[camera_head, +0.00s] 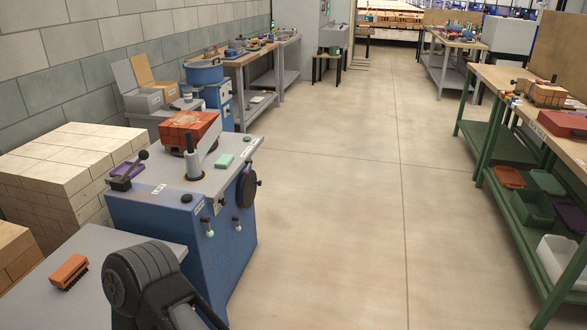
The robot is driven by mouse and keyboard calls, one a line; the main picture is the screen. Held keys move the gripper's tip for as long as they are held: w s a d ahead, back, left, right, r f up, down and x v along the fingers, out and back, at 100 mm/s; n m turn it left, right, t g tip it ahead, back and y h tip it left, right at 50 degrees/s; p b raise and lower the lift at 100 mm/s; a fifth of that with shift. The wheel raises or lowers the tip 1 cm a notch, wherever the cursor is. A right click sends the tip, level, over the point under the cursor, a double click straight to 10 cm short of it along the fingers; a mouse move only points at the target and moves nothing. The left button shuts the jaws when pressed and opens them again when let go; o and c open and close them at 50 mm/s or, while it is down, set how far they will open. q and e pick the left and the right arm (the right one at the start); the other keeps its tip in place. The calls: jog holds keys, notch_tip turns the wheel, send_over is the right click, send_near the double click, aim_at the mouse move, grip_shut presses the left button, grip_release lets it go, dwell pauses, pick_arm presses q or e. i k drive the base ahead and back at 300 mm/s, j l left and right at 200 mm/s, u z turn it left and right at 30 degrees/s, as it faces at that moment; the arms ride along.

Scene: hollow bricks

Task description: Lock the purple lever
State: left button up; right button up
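The purple lever (127,171) sits at the left edge of the blue machine's grey top. Its purple base holds a dark handle that slants up to the right and ends in a round black knob. I cannot tell from here whether it is locked. The blue machine (170,240) stands at left centre, with a red brick block (189,129) and an upright post with a pale plate on its top. A dark rounded link of my own arm shows at the bottom, in front of the machine. Neither of my grippers is in view.
A grey table (110,244) with an orange brick (69,271) stands at the lower left. Stacked pale blocks (75,150) stand left of the machine. A green workbench (500,165) lines the right side. The floor (340,215) between is clear.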

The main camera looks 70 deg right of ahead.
aim_at(246, 171)
jog(key=z, duration=2)
jog(key=i+l, duration=0.25)
jog(key=i, duration=0.2)
jog(key=i+l, duration=0.25)
jog(key=i, duration=0.2)
jog(key=i+l+z, duration=0.1)
jog(key=i+l, duration=0.2)
jog(key=i, duration=0.15)
jog(key=i+l, duration=0.2)
jog(key=i, duration=0.3)
jog(key=i+l, duration=0.25)
jog(key=i, duration=0.2)
jog(key=i+l, duration=0.2)
jog(key=i, duration=0.25)
jog(key=l+z, duration=0.05)
